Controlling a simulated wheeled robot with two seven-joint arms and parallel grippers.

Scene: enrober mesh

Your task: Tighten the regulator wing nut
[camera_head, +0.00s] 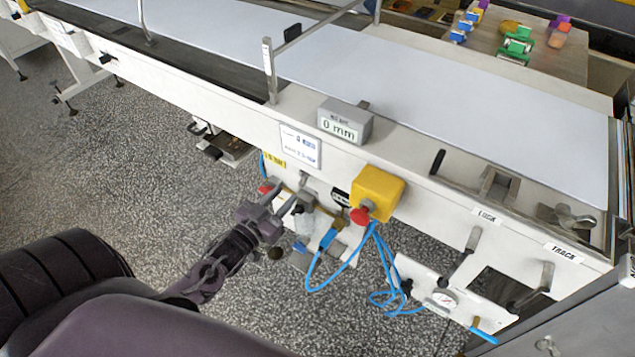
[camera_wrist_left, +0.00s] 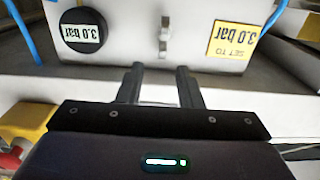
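In the left wrist view a small pale metal wing nut (camera_wrist_left: 163,36) stands out from the white panel, its wings roughly upright in the picture. It sits between a black round gauge reading 3.0 bar (camera_wrist_left: 81,31) and a yellow "SET TO 3.0 bar" label (camera_wrist_left: 236,42), both upside down there. My left gripper (camera_wrist_left: 160,86) is open and empty, its two dark fingers apart and short of the nut, roughly in line with it. In the head view the left gripper (camera_head: 280,200) is beside the regulator (camera_head: 304,222). The nut is too small to make out there. My right gripper is not in view.
A yellow box with a red button (camera_head: 378,188) hangs just right of the regulator. Blue hoses (camera_head: 345,268) loop below it. A grey display reading 0 mm (camera_head: 344,122) sits on the frame above.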

